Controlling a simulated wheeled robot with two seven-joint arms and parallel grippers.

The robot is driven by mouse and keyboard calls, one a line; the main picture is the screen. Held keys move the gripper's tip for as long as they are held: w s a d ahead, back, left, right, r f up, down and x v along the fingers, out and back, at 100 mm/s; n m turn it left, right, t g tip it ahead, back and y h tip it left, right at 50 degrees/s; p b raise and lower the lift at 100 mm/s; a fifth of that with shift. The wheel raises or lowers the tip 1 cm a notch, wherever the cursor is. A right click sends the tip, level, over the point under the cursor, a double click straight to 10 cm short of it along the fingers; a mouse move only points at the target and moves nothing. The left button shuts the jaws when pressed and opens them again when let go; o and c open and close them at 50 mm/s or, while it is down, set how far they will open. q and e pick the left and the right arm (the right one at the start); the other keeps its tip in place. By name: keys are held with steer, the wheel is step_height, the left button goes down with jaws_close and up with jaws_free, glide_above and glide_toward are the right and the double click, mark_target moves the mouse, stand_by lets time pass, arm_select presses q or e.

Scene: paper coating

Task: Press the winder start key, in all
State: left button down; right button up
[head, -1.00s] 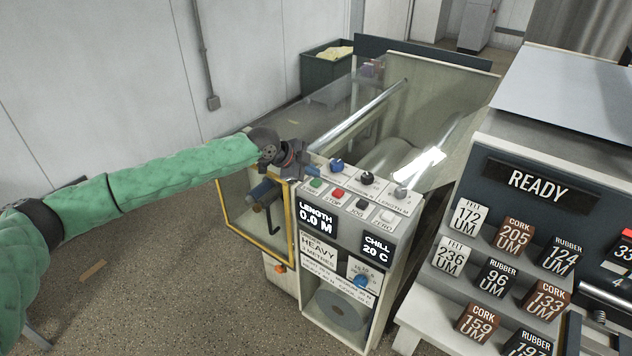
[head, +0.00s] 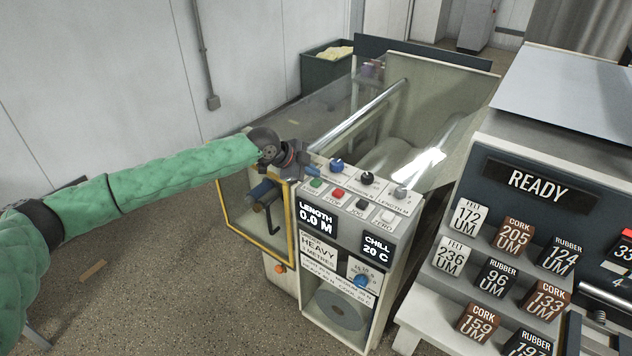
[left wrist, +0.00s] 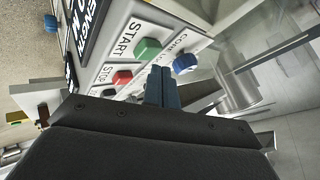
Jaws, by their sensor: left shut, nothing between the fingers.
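The winder's control panel (head: 352,232) stands in the middle of the head view. Its green start key (head: 316,183) sits at the panel's upper left, beside the red stop key (head: 337,194). In the left wrist view the green start key (left wrist: 147,49) is next to the label START, with the red stop key (left wrist: 122,78) below it. My left gripper (head: 312,170) is shut and empty, just above and behind the green key in the head view. In the left wrist view its dark blue fingertips (left wrist: 161,75) are close to the green key; contact cannot be told. My right gripper is not in view.
A blue knob (head: 336,165) and a black knob (head: 367,178) stand near the fingertips, behind the keys. The length display (head: 317,217) reads 0.0 M. A yellow-framed guard (head: 262,240) is below my left wrist. A rack of labelled blocks (head: 497,278) stands at right.

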arm_select(q)
steer(key=shift+f, duration=0.2)
steer(key=shift+f, duration=0.2)
steer(key=shift+f, duration=0.15)
stand_by(0.4)
